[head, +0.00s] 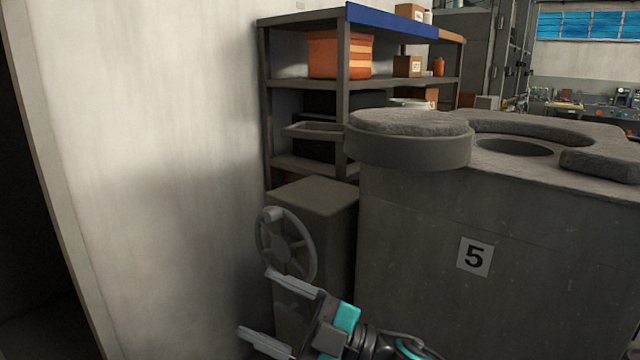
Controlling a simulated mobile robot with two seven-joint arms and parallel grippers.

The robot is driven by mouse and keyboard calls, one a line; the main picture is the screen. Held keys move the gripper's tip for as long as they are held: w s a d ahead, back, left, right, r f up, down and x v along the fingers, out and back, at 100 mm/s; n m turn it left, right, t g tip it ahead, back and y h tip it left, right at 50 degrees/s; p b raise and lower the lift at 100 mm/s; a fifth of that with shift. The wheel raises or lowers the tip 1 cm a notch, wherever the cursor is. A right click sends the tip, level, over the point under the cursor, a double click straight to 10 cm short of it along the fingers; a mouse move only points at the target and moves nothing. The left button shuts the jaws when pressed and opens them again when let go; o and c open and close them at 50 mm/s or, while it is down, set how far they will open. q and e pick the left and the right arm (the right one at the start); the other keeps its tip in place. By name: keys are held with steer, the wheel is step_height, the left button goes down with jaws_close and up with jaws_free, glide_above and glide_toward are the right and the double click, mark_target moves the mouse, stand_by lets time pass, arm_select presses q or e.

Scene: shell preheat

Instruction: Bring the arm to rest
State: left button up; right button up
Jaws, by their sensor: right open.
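My right gripper (268,308) is at the bottom of the head view, with its two fingers spread apart and nothing between them. Its fingers point left, just below and in front of a grey handwheel (306,232). The handwheel sits on the front of a grey box (322,194). The upper finger overlaps the wheel's lower edge in the picture; I cannot tell whether they touch. My left gripper is not in view.
A large grey furnace body (410,270) labelled 5 stands at the right, with a round lid (408,148) at its near corner and an opening (515,147) on top. A shelf (352,60) with boxes stands behind. A pale wall (150,150) bounds the left.

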steer(key=s+d+f+m+t+h, duration=0.2)
steer(key=d+f+m+t+h, duration=0.3)
steer(key=d+f+m+h, duration=0.45)
steer(key=s+d+f+m+t+h, duration=0.2)
steer(key=d+f+m+t+h, duration=0.4)
steer(key=f+m, duration=0.55)
steer(key=s+d+f+m+g+h, duration=0.1)
steer(key=s+d+f+g+h, duration=0.3)
steer(key=s+d+f, duration=0.4)
step_height(320, 180, down, 2)
steer(key=shift+s+d+g, duration=0.3)
steer(key=shift+s+g, duration=0.3)
steer(key=shift+s, duration=0.4)
